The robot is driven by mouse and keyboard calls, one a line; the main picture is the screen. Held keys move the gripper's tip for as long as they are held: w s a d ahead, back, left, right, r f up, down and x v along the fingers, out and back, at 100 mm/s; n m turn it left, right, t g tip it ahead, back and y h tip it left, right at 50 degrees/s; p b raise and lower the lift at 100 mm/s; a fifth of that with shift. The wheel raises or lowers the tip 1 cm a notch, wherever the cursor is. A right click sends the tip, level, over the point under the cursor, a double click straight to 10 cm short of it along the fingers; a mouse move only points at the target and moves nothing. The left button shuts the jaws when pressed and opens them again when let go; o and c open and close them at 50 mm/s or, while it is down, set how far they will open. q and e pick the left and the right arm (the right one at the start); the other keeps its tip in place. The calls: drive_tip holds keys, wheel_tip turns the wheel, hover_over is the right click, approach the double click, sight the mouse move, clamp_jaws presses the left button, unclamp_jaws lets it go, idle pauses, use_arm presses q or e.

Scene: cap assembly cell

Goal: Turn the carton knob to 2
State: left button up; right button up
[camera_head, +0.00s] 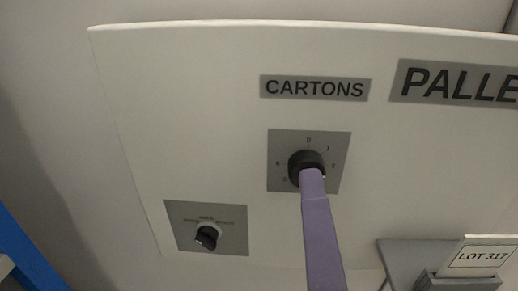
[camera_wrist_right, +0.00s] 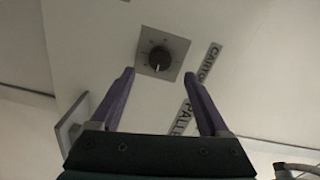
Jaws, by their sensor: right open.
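The black carton knob (camera_head: 303,160) sits on a grey square dial plate (camera_head: 337,143) under the CARTONS label (camera_head: 315,88). A 0 is at the top of the dial, a 1 at upper right and a 2 at right. A small light mark shows at the knob's lower right edge; I cannot tell its exact number. My right gripper (camera_head: 313,175) reaches up from below, its purple finger covering the knob's lower part. In the wrist view, my right gripper (camera_wrist_right: 159,76) is open, with the knob (camera_wrist_right: 159,58) beyond and between its fingertips. Contact is unclear. My left gripper is out of view.
A second black knob (camera_head: 207,237) on its own grey plate is at the panel's lower left. A PALLE... label (camera_head: 455,84) is cut off at right. A LOT 317 card (camera_head: 482,256) stands on a grey holder at lower right. The white panel is otherwise clear.

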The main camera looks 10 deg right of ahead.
drive_tip(key=v, duration=0.4)
drive_tip(key=shift+s+b, duration=0.1)
drive_tip(key=shift+b, duration=0.25)
